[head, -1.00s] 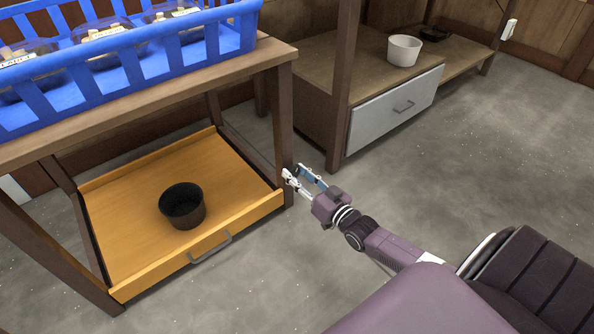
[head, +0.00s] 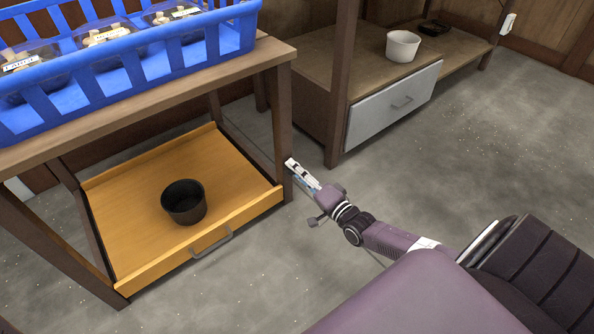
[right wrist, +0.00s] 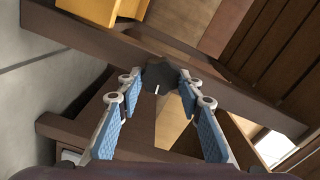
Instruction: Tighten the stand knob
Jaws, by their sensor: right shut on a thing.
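The stand knob (right wrist: 160,74) is a dark grey, lobed disc with a small white mark on its face, set at the stand's brown frame in the right wrist view. My right gripper (right wrist: 161,88) has its blue-padded fingers on either side of the knob and is shut on it. In the head view my right gripper (head: 291,166) is at the front right leg of the wooden stand (head: 282,110), seen edge-on, and the knob cannot be made out there. My left gripper is not in view.
A blue crate (head: 190,68) with several labelled packs stands on the stand's top. Below, an orange pulled-out tray (head: 130,245) holds a black pot (head: 184,203). A shelf with a grey drawer (head: 392,105) and a white pot (head: 403,46) stands behind. The floor at right is clear.

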